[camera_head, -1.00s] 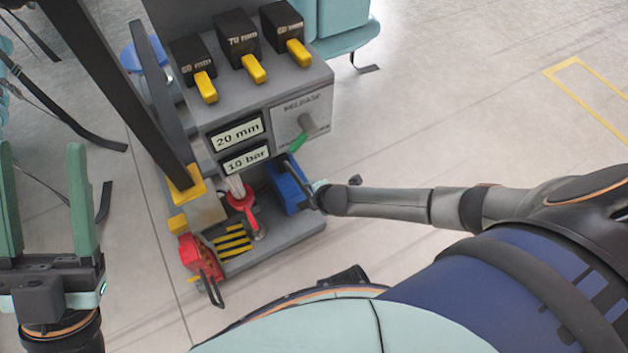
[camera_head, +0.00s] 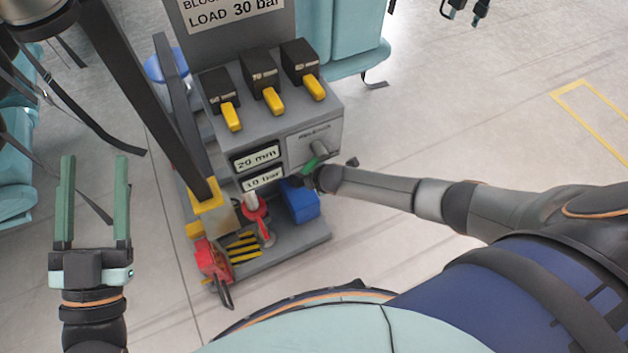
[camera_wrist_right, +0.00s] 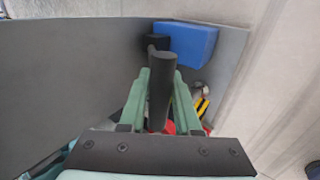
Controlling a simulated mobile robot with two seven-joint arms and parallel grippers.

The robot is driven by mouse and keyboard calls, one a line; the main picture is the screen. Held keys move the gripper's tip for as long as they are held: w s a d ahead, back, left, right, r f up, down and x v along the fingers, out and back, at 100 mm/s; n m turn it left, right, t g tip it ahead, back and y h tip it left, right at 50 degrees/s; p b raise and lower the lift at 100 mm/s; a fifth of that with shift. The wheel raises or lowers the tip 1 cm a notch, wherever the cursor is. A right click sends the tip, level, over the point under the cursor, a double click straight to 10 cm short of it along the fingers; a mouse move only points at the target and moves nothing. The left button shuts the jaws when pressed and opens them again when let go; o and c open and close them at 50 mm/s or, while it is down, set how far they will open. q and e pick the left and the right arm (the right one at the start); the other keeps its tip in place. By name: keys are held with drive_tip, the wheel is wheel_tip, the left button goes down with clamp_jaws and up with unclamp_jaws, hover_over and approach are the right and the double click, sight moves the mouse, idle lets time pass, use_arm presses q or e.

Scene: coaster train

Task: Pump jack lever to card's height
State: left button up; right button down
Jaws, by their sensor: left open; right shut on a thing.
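The jack stand (camera_head: 318,137) is a grey unit with two displays, the upper reading 20 mm (camera_head: 257,158) and the lower 10 bar (camera_head: 263,179). The card (camera_head: 235,12) at the top edge is cut off; "LOAD 30 bar" is legible, but no height is. In the right wrist view, my right gripper (camera_wrist_right: 160,100) is shut on a dark round handle, apparently the jack lever (camera_wrist_right: 160,75). In the head view my right gripper (camera_head: 314,180) is beside the stand's right side and hides most of the lever. My left gripper (camera_head: 93,200) is open and empty at the left.
Three black blocks with yellow tabs (camera_head: 267,97) sit on the stand's top. A blue box (camera_head: 300,203) and red parts (camera_head: 212,260) are low on the stand. Open floor lies right.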

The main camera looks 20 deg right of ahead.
use_arm(q)
drive_tip(key=shift+w+f, duration=0.1)
drive_tip(key=shift+f, duration=0.2)
use_arm(e)
drive_tip(key=shift+f, duration=0.15)
drive_tip(key=c, duration=1)
unclamp_jaws()
drive_tip(key=shift+f, duration=0.1)
drive_tip(key=shift+o, duration=0.8)
drive_tip(key=shift+f, duration=0.15)
use_arm(q)
drive_tip(key=shift+w, duration=0.15)
use_arm(e)
drive_tip(key=o, duration=0.8)
drive_tip(key=shift+r, duration=0.2)
drive_tip(key=shift+o, duration=0.2)
drive_tip(key=shift+s, duration=0.1)
drive_tip(key=shift+r, duration=0.1)
